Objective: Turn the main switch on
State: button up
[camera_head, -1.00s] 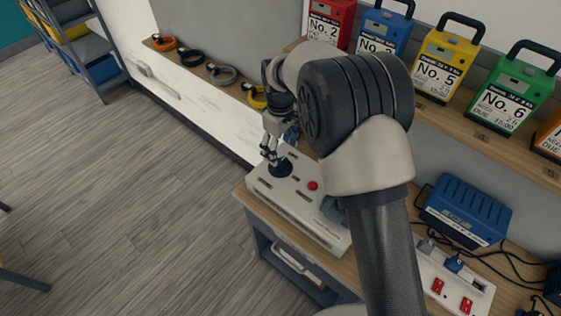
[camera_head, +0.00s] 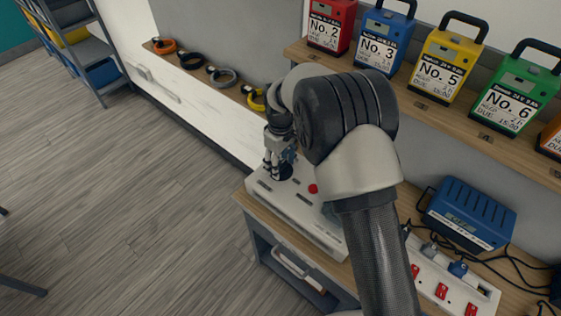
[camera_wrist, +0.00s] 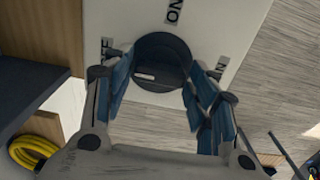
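The main switch is a dark round knob (camera_wrist: 162,58) on a white panel box (camera_head: 305,215) that stands on the wooden bench. The knob shows a small pale mark, and partly hidden letters stand on the panel around it. In the head view the knob (camera_head: 285,175) is partly hidden by my gripper (camera_head: 277,168). My gripper (camera_wrist: 160,80) is open, pointing down, with its blue-padded fingers on either side of the knob. I cannot tell whether the fingers touch it. A red button (camera_head: 313,189) sits beside the knob on the box.
Several numbered battery packs, such as the yellow one (camera_head: 446,58), stand on the shelf at the back. A blue charger (camera_head: 470,213) and a power strip (camera_head: 452,272) with cables lie right of my arm. The floor at left is open.

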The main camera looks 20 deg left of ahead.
jog(key=c, duration=0.6)
jog(key=shift+m, duration=0.4)
jog(key=m+p, duration=0.1)
jog(key=m, duration=0.2)
jog(key=shift+m+p, duration=0.3)
jog(key=m, duration=0.3)
jog(key=shift+m+p, duration=0.35)
jog(key=shift+m, duration=0.05)
jog(key=m, duration=0.5)
jog(key=shift+p, duration=0.4)
jog(key=shift+m, duration=2.4)
